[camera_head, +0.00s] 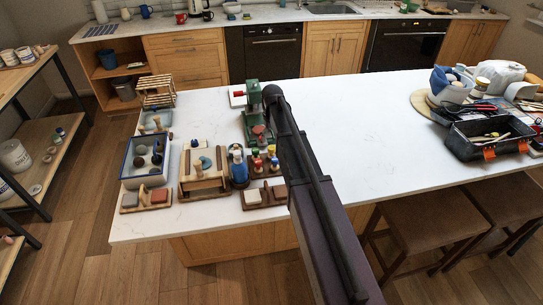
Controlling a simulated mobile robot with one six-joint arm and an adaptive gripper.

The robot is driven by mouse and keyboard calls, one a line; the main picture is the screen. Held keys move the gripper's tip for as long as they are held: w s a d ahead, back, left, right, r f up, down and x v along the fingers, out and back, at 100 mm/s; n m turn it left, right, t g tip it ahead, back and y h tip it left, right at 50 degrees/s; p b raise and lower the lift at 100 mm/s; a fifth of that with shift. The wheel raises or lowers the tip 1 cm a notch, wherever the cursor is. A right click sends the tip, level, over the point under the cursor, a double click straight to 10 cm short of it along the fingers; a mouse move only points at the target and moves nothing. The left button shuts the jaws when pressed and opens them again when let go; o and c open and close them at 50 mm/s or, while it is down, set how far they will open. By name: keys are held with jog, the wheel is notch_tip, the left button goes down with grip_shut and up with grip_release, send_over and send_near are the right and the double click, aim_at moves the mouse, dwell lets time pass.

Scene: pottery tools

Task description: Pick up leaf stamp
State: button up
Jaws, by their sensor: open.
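I cannot tell which object is the leaf stamp; the small tools are too small for their patterns to show. A group of small stamp-like pieces with coloured tops (257,162) stands on the left part of the white counter, near its front edge. Wooden-handled pieces stand in and by a wooden box (205,186) to their left. Dark knobbed pieces (157,148) sit in a blue-grey tray (135,181) further left. My arm reaches in from the bottom right, its far end right of these groups. My gripper does not show, hidden behind or beyond the arm.
A green press-like tool (254,98) stands close by my arm's far end. Blocks on small boards (264,196) lie along the front edge. A black toolbox (490,150) and bowls are at the right. The counter (370,130) between is clear. Stools (418,203) stand below.

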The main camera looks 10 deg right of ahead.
aim_at(272, 147)
jog(key=shift+f, duration=0.2)
dwell(0.3)
jog(key=f+b, duration=0.3)
jog(key=shift+s+a+f+b, duration=0.15)
jog(key=shift+s+f+b, duration=0.1)
jog(key=shift+b, duration=0.1)
jog(key=shift+f+b, duration=0.75)
jog(key=c, duration=1.2)
